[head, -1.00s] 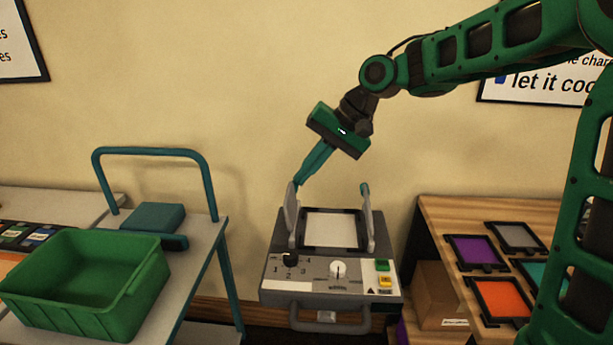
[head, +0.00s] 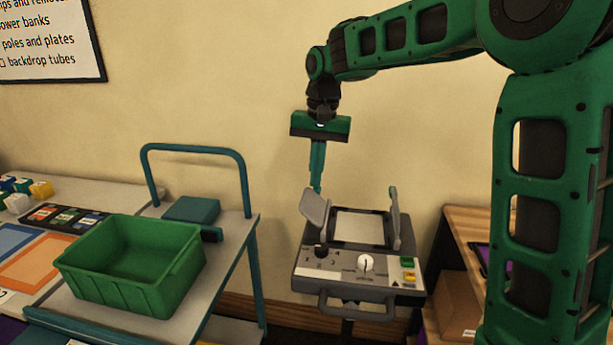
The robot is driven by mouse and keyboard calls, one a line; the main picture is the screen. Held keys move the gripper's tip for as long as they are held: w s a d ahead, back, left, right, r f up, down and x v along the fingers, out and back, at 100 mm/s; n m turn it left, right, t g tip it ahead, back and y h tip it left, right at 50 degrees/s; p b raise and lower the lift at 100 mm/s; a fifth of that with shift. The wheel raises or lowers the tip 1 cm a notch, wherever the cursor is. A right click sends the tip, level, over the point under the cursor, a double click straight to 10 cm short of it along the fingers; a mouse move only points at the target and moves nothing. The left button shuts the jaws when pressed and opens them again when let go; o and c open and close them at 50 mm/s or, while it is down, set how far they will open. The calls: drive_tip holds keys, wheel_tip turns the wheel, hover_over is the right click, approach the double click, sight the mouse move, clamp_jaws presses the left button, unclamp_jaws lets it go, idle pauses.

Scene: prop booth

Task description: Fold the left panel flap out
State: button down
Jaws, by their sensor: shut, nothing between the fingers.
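The panel (head: 347,263) is a grey box with a white plate, knobs, coloured buttons and a front handle. Its left flap (head: 315,207) leans outward to the left, partly folded out. Its right flap (head: 395,216) stands nearly upright. My gripper (head: 317,188) is shut and empty, pointing straight down with its tips at the top of the left flap. I cannot tell whether the tips touch the flap.
A cart (head: 235,226) with a green bin (head: 131,267) and a teal block (head: 191,210) stands left of the panel. A wooden shelf (head: 465,222) with a cardboard box (head: 458,303) is at the right. The wall behind is bare near the gripper.

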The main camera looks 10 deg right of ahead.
drive_tip(key=shift+w+a+f, duration=0.35)
drive_tip(key=shift+a+f, duration=0.35)
drive_tip(key=shift+w+a+f, duration=0.3)
drive_tip(key=shift+a+f, duration=0.35)
drive_tip(key=shift+a, duration=0.05)
drive_tip(key=shift+r, duration=0.1)
idle(1.4)
